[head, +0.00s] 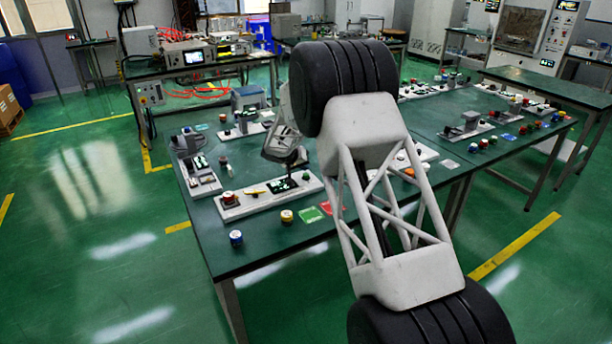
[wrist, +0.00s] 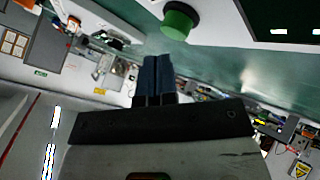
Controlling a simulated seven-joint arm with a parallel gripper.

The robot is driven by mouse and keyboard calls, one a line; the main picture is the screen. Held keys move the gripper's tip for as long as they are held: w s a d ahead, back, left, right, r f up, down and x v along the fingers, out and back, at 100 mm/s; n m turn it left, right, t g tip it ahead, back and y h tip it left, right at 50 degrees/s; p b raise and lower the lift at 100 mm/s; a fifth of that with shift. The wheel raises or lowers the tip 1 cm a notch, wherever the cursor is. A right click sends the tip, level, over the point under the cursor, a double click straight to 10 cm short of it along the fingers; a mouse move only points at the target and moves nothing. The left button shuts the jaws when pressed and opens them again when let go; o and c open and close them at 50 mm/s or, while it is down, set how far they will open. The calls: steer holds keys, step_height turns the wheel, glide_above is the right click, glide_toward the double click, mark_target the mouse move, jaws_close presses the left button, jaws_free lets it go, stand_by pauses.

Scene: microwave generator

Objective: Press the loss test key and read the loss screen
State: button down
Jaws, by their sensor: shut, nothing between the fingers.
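My gripper (head: 290,162) hangs above the front panel (head: 262,202) in the head view, close over its small lit screen (head: 283,184). In the wrist view, my gripper (wrist: 153,62) has its dark fingers together and empty. A round green key (wrist: 180,19) stands on a pale base just beyond the fingertips and to their right, apart from them in the picture. Part of a dark screen (wrist: 292,31) with bright marks shows at the top right. No labels are readable, so I cannot tell which key or screen is the loss one.
The green table (head: 245,255) holds several other panels with keys and screens. A red knob (head: 228,197) is on the front panel's left end. Blue (head: 236,238) and yellow (head: 287,217) capped pieces and a green card (head: 310,214) lie in front. My arm hides the table's middle.

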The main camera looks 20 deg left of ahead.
mark_target(305, 174)
steer(key=shift+f, duration=0.95)
stand_by(2.0)
steer(key=shift+r, duration=0.95)
steer(key=shift+r, duration=0.15)
steer(key=shift+r, duration=2.35)
steer(key=shift+d+r, duration=0.1)
